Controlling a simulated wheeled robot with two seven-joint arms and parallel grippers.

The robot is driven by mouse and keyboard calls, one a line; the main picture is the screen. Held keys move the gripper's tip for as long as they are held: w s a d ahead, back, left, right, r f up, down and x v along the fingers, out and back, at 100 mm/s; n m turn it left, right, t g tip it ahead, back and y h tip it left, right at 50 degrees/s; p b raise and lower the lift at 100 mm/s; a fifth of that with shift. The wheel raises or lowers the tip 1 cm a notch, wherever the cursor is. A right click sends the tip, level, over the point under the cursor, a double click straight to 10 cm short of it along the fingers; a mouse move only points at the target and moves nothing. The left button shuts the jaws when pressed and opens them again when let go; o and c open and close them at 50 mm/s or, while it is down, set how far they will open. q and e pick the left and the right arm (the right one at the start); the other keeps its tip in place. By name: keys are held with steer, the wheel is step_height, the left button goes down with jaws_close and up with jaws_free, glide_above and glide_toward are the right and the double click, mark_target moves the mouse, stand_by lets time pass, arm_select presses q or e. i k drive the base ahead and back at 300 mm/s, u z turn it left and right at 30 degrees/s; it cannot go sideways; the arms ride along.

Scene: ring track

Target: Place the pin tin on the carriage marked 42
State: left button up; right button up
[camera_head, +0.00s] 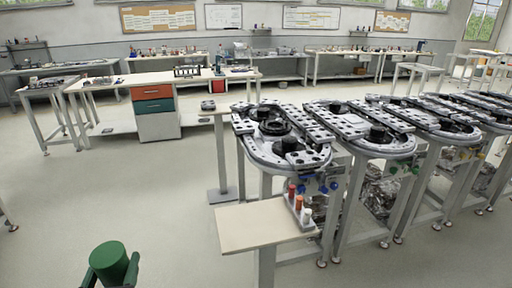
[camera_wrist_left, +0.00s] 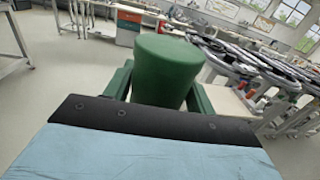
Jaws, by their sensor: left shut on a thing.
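A green, tapered round tin (camera_head: 109,260), which I take to be the pin tin, is upright between the green fingers of my left gripper (camera_head: 111,270) at the bottom left of the head view. The gripper is shut on it, above the floor and away from the tables. The tin also fills the upper middle of the left wrist view (camera_wrist_left: 163,72). Dark carriages, such as one on the nearest ring track (camera_head: 287,145), stand on the tracks at the right. No number 42 is legible. My right gripper is not in view.
A small beige table (camera_head: 258,224) stands before the nearest ring track (camera_head: 262,160), with red, orange and white bottles in a rack (camera_head: 299,206). Several more tracks run right. A workbench with a drawer cabinet (camera_head: 155,112) stands behind. The floor (camera_head: 130,190) between is clear.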

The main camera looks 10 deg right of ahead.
mark_target(305, 157)
steer(key=z, duration=0.6)
steer(key=i, duration=0.75)
steer(key=z, duration=0.8)
steer(key=i, duration=0.55)
steer(key=z, duration=0.05)
